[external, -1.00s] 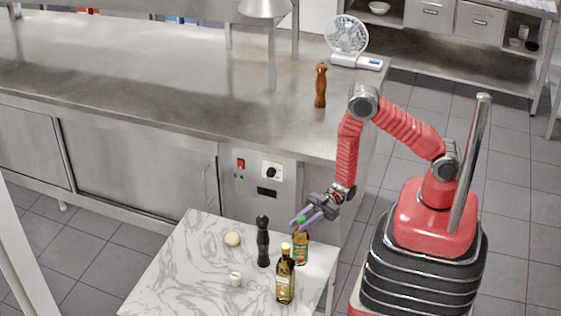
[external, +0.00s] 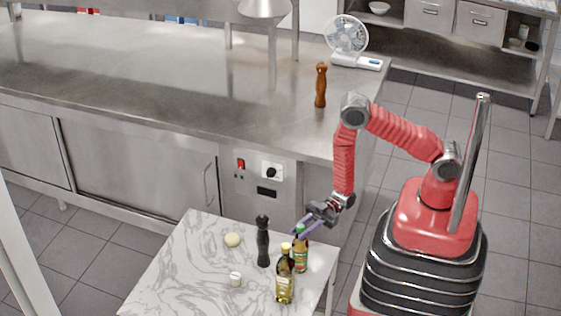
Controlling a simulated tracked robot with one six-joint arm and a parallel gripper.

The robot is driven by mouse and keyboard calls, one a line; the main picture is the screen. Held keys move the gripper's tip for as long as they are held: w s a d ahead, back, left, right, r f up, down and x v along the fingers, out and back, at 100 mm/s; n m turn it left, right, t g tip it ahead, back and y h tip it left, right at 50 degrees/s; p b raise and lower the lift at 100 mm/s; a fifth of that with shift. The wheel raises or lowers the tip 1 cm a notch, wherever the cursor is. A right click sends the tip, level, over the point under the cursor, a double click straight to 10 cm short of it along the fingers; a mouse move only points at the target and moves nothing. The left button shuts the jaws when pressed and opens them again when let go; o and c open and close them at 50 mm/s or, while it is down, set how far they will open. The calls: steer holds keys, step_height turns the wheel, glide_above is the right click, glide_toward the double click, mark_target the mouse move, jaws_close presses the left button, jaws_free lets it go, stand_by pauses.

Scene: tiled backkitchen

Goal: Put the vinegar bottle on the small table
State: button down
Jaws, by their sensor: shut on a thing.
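The bottle with a green cap and a green-and-red label (external: 301,257), which I take for the vinegar bottle, is upright at the right side of the small marble-topped table (external: 190,262). My gripper (external: 304,225) is shut on its top from above, and the fingers partly cover the cap. The bottle's base is at or just over the tabletop; I cannot tell if it touches. A taller bottle with a yellow cap (external: 285,285) stands in front of it and hides part of its left side.
On the small table, a black pepper mill (external: 263,242) stands just left of the bottles, with a pale round item (external: 232,240) and a small white pot (external: 235,280) farther left. The steel counter (external: 180,85) behind holds a wooden mill (external: 320,86) and a fan (external: 346,38).

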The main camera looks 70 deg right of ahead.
steer(key=c, duration=1.5)
jaws_free()
steer(key=shift+f, duration=0.1)
steer(key=shift+o, duration=0.2)
steer(key=shift+s+d, duration=0.2)
steer(key=shift+d, duration=0.45)
step_height(320, 180, up, 7)
steer(key=d, duration=0.1)
steer(key=shift+s+d, duration=0.25)
steer(key=shift+s, duration=0.1)
